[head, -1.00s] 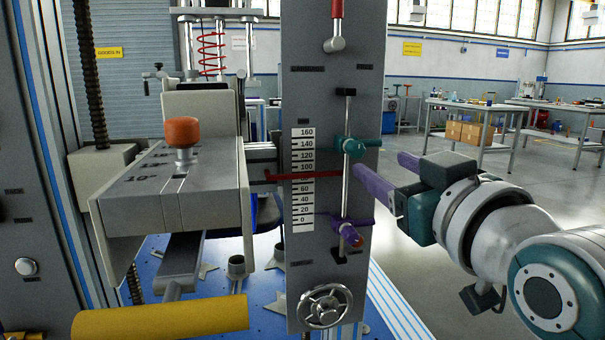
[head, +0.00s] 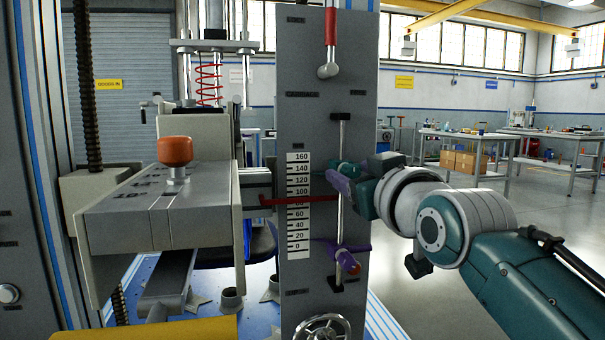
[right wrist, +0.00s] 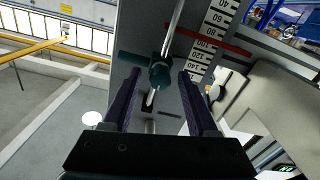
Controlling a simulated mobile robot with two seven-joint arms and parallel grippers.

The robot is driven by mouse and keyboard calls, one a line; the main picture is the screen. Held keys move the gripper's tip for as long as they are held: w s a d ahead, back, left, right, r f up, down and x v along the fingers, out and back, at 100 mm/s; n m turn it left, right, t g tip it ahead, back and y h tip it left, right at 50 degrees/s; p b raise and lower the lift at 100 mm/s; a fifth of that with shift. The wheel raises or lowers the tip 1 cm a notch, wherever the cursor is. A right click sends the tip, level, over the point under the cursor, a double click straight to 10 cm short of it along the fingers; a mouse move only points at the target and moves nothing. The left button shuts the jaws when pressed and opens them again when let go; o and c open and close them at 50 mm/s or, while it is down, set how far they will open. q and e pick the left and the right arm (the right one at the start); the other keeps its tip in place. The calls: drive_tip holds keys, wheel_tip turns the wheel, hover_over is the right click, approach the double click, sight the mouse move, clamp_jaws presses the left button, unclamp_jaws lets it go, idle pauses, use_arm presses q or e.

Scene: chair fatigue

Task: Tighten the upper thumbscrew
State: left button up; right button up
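The upper thumbscrew (head: 347,168) is teal and sits with its teal stop on the upright metal rod, beside the scale's upper half; my gripper partly hides it in the head view. In the right wrist view the teal thumbscrew (right wrist: 159,74) shows between the fingertips, with a gap on both sides. My right gripper (head: 340,177) has purple fingers and is open, reaching in from the right at the thumbscrew's height. It also shows in the right wrist view (right wrist: 158,82), fingers apart. My left gripper is not in view.
A purple lower stop with its thumbscrew (head: 347,262) sits lower on the rod (head: 340,215). A red pointer (head: 295,199) crosses the white scale (head: 298,225). A red-handled lever (head: 330,50) is above and a handwheel (head: 323,327) below. Open floor lies to the right.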

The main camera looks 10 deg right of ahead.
clamp_jaws()
